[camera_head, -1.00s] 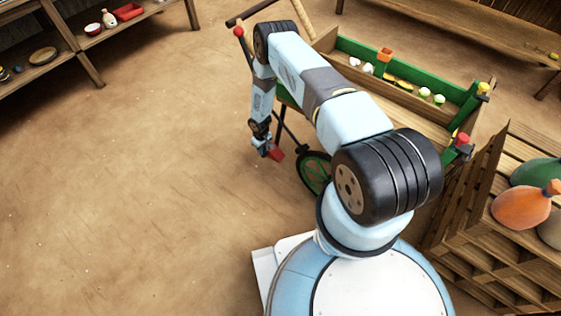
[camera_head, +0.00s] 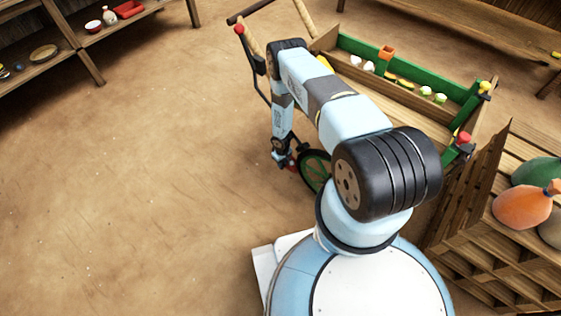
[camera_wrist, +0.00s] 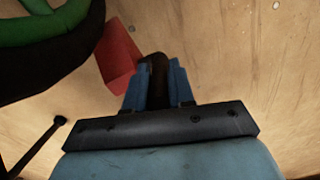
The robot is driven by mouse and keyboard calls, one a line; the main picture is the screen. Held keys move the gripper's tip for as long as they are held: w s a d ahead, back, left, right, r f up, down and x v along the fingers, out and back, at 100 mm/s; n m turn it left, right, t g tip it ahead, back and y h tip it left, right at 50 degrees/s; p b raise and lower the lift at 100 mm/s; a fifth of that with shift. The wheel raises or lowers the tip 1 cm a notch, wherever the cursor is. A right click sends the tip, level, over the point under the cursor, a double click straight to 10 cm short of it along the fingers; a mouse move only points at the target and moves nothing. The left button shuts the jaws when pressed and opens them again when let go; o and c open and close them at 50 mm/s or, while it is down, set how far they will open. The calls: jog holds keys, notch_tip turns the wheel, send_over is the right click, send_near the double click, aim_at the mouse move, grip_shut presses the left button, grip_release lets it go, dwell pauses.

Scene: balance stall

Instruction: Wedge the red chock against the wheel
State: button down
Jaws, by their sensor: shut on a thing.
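The red chock (camera_wrist: 117,57) shows in the wrist view just beyond and left of my fingers, with a dark brown part between them. My gripper (camera_wrist: 156,78) is shut on that part. The black-tyred wheel with a green rim (camera_wrist: 60,52) fills the upper left, right beside the chock. Their edges meet in the picture, but I cannot tell whether they touch. In the head view, my gripper (camera_head: 286,160) is low, just left of the cart's wheel (camera_head: 315,170). Only a sliver of red chock shows there, mostly hidden by the gripper.
The wooden cart (camera_head: 395,97) with green edging stands behind my arm, carrying small goods. A wooden slatted stand (camera_head: 470,240) with orange and green sacks is at right. Shelves (camera_head: 70,45) stand at upper left. The dirt floor (camera_head: 150,180) at left is clear.

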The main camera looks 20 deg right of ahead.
jog(key=s+d+f, duration=0.4)
jog(key=s+f, duration=0.2)
jog(key=f, duration=0.4)
jog(key=shift+f, duration=0.25)
dwell(1.2)
jog(key=shift+d, duration=0.1)
jog(key=shift+s+d+r+m, duration=0.15)
jog(key=shift+s+d+m, duration=0.4)
jog(key=shift+m, duration=0.15)
dwell(0.8)
jog(key=shift+s+d+f, duration=0.2)
jog(key=shift+d+f, duration=0.15)
jog(key=shift+f, duration=0.05)
dwell(0.8)
jog(key=c, duration=0.9)
grip_release()
jog(key=shift+d, duration=0.1)
jog(key=shift+r, duration=0.15)
